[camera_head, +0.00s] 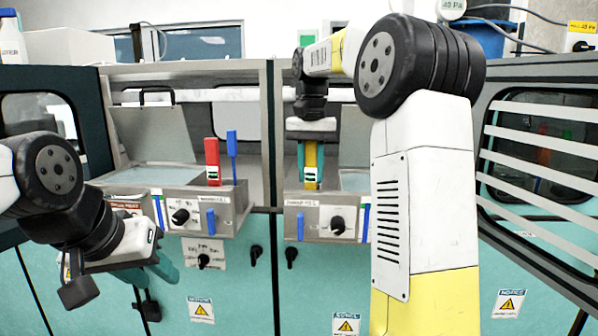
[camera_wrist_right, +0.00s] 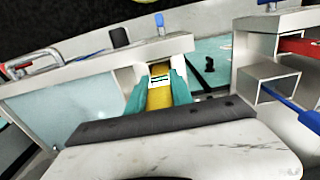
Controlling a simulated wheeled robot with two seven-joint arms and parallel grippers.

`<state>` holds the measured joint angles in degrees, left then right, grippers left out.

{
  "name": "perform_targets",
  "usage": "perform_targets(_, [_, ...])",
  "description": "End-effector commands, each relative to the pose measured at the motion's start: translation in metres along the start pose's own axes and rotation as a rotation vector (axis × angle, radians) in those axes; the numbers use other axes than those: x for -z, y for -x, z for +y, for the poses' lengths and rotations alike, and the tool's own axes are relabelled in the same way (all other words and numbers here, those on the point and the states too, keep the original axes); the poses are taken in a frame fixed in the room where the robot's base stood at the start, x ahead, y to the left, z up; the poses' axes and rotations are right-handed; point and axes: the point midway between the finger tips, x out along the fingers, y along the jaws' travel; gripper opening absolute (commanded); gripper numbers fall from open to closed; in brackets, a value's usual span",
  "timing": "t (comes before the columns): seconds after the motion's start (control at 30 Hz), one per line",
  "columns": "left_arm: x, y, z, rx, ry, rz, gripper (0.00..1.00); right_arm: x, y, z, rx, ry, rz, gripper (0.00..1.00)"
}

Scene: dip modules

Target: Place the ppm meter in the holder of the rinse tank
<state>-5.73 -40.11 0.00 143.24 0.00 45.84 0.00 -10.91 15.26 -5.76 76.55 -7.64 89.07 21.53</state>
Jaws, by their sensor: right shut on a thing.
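My right gripper (camera_head: 311,165) is shut on the yellow ppm meter (camera_head: 311,155), which stands roughly upright at the front of the right tank (camera_head: 325,200). In the right wrist view, the teal fingers (camera_wrist_right: 158,96) clasp the yellow meter (camera_wrist_right: 159,98) from both sides, with its pale label facing the camera. The meter's lower end is at the tank's metal front ledge, by a holder opening. I cannot tell how deep it sits, as the fingers hide part of it. My left gripper (camera_head: 150,272) hangs low at the left, away from the tanks, holding nothing visible.
A red meter (camera_head: 212,160) and a blue one (camera_head: 231,145) stand at the front of the left tank (camera_head: 220,198). Both tank fronts carry black knobs and blue handles. A slatted hood window (camera_head: 540,150) is at the right. My right arm hides part of the right tank.

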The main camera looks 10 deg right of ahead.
Motion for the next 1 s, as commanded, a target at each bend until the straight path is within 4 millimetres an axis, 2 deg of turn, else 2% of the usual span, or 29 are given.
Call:
perform_targets(0.2, [0.000,0.000,0.000,0.000,0.000,0.000,0.36,0.000,-0.003,0.000,0.000,0.000,-0.001,0.00])
perform_targets(0.23, [0.000,0.000,0.000,0.000,0.000,0.000,0.36,0.000,-0.003,0.000,0.000,0.000,0.000,0.33])
perform_targets(0.3, [0.000,0.000,0.000,0.000,0.000,0.000,0.36,0.000,-0.002,0.000,0.000,0.000,0.000,0.47])
perform_targets(0.33, [0.000,0.000,0.000,0.000,0.000,0.000,0.36,0.000,-0.002,0.000,0.000,0.000,0.000,0.49])
perform_targets(0.63, [0.000,0.000,0.000,0.000,0.000,0.000,0.36,0.000,-0.002,0.000,0.000,0.000,0.000,0.49])
perform_targets(0.73, [0.000,0.000,0.000,0.000,0.000,0.000,0.36,0.001,0.004,-0.001,0.001,0.001,0.002,0.49])
perform_targets(0.87, [0.000,0.000,0.000,0.000,0.000,0.000,0.36,0.001,0.024,-0.001,0.001,0.001,0.003,0.49])
perform_targets(1.0, [0.000,0.000,0.000,0.000,0.000,0.000,0.36,0.002,0.055,-0.001,0.001,0.001,0.004,0.49])
